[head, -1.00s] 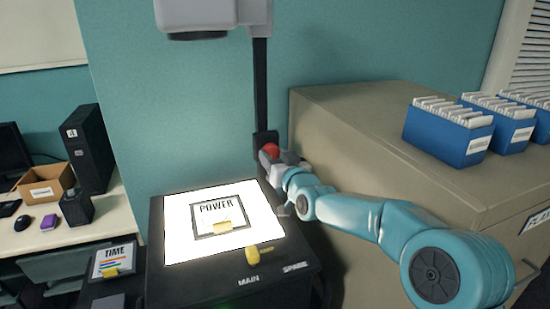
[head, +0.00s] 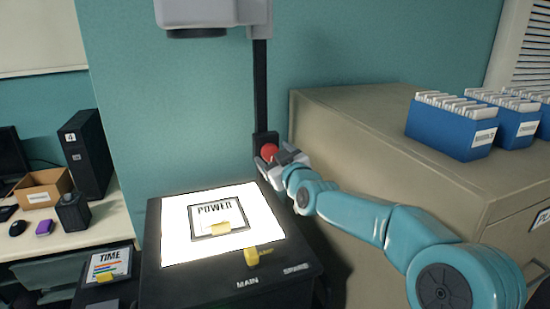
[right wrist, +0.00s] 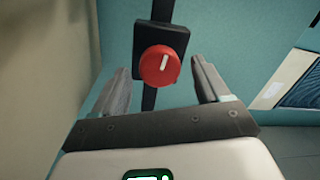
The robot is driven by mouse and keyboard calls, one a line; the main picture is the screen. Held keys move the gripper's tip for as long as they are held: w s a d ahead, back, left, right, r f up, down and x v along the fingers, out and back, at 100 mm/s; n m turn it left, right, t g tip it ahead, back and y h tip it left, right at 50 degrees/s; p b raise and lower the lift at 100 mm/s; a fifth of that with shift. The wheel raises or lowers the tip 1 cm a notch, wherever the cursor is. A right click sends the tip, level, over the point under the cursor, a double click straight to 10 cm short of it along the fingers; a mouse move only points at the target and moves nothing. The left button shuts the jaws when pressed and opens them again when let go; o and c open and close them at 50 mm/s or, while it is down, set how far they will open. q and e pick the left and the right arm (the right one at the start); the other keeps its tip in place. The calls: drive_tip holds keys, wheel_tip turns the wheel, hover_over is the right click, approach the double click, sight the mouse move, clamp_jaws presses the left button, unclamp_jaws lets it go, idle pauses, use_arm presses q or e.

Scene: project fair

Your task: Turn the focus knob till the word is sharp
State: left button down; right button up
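The red focus knob (head: 268,152) sits on a black block on the projector's post (head: 260,90). In the right wrist view the knob (right wrist: 158,66) shows a white pointer line, nearly upright and leaning slightly right. My right gripper (head: 266,165) is open at the knob; in the right wrist view its fingers (right wrist: 162,78) stand apart on either side of it, with visible gaps. The overhead projector's lit stage (head: 180,240) bears a framed sheet (head: 203,228) reading POWER. The projected word is out of view. My left gripper is not in view.
The projector head (head: 215,12) hangs above the stage. A yellow lever (head: 252,257) is near the MAIN and SPARE labels. A TIME sheet (head: 109,264) lies at lower left.

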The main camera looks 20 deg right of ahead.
drive_tip(key=shift+s, duration=0.1)
drive_tip(key=shift+s+d+f, duration=0.1)
drive_tip(key=shift+s, duration=0.2)
drive_tip(key=s+d+b, duration=0.1)
drive_tip(key=s+b, duration=0.3)
drive_tip(key=s, duration=1.1)
drive_tip(key=shift+s+d+r, duration=0.2)
drive_tip(key=shift+s+r, duration=0.05)
drive_tip(key=shift+r, duration=0.1)
